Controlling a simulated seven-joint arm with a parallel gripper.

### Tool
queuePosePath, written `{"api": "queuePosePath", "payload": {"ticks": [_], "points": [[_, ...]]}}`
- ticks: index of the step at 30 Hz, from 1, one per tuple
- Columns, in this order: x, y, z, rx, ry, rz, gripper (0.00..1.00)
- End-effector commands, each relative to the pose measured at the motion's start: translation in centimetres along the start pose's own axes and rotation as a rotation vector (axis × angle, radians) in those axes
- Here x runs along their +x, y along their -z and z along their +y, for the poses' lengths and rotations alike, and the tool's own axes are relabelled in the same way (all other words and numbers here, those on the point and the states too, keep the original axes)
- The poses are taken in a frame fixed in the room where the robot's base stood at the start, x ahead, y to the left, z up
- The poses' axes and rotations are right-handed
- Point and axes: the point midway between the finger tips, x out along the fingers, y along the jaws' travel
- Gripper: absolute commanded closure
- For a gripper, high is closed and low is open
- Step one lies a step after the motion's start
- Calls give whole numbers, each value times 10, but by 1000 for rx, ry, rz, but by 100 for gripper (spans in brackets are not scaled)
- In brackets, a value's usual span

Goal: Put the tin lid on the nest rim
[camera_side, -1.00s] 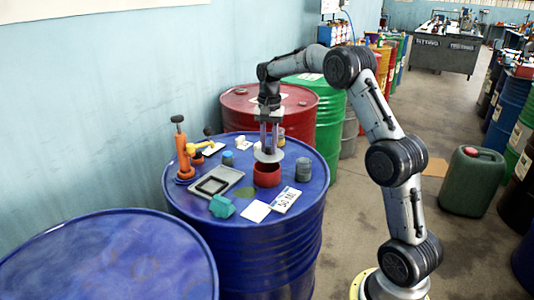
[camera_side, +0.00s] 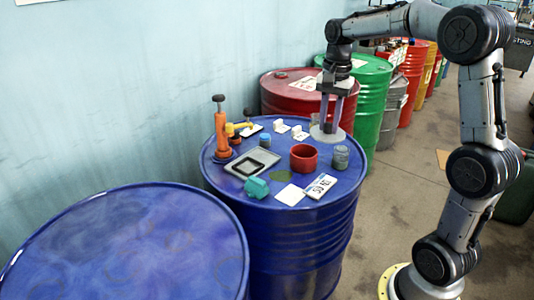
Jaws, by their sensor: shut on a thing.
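The tin lid (camera_side: 318,133) is a flat, pale grey disc. My gripper (camera_side: 331,121) points down and is shut on it. The lid hangs roughly level near the back right edge of the blue drum top, and its height above the drum is hard to judge. A red, round, open-topped cup (camera_side: 304,163) stands on the drum, in front and to the left of the lid. It looks like the nest, and its rim is uncovered. The lid is apart from it in the picture.
The blue drum (camera_side: 290,240) also bears a grey jar (camera_side: 341,158) right of the red cup, a grey tray (camera_side: 240,172), a teal block (camera_side: 255,187), a white sheet (camera_side: 289,195), a number plate (camera_side: 319,187) and an orange pump (camera_side: 220,135). A red drum (camera_side: 285,98) stands behind.

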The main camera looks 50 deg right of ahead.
Motion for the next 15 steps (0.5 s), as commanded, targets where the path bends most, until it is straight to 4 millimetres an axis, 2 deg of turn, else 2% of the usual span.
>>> {"api": "queuePosePath", "payload": {"ticks": [3, 9, 12, 15], "points": [[8, -21, -29, 6, 2, -2, 100], [23, -66, -68, -53, -5, -9, 100], [28, -84, -78, -101, -14, -14, 100], [32, -94, -84, -128, -20, -17, 100]]}}
